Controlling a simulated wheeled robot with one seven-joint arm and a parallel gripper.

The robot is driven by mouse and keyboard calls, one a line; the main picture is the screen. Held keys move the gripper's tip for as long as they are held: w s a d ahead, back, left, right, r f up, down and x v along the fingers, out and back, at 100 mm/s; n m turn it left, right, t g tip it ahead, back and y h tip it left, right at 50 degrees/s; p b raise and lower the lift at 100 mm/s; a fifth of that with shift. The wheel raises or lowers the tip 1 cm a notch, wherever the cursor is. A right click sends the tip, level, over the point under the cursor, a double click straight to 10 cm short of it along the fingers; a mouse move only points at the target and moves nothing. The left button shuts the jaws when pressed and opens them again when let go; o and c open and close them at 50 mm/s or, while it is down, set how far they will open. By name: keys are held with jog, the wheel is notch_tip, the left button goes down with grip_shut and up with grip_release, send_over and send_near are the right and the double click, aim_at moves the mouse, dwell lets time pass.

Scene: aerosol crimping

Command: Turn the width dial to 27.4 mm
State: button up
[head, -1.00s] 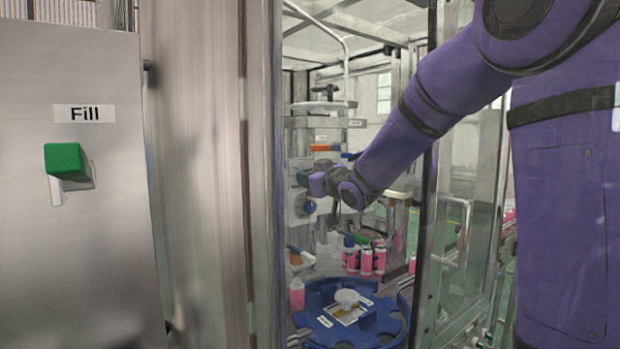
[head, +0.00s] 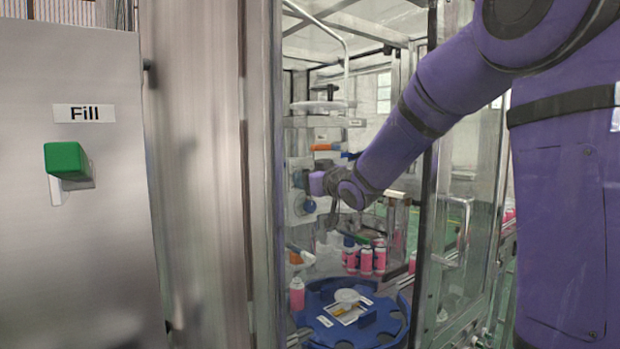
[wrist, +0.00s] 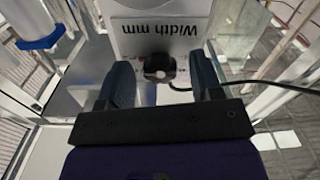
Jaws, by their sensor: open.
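The width dial (wrist: 158,68) is a small black knob on a pale panel in the wrist view. The label "Width mm" (wrist: 160,30) shows upside down beside it. My gripper (wrist: 160,82) is open, with one dark finger on each side of the dial and gaps visible between fingers and knob. The dial's reading cannot be made out. In the head view my gripper (head: 305,183) is inside the machine enclosure, at the panel, and the dial is hidden there.
A blue rotary table (head: 312,312) lies below, with pink cans (head: 365,260) behind it. A blue knob (head: 309,206) and an orange handle (head: 322,147) are close to my gripper. The enclosure's door frame (head: 430,240) stands beside my arm. A dark cable (wrist: 245,84) runs near the dial.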

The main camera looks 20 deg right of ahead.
jog(key=s+d, duration=0.2)
jog(key=s, duration=0.8)
jog(key=shift+s, duration=0.3)
dwell(0.4)
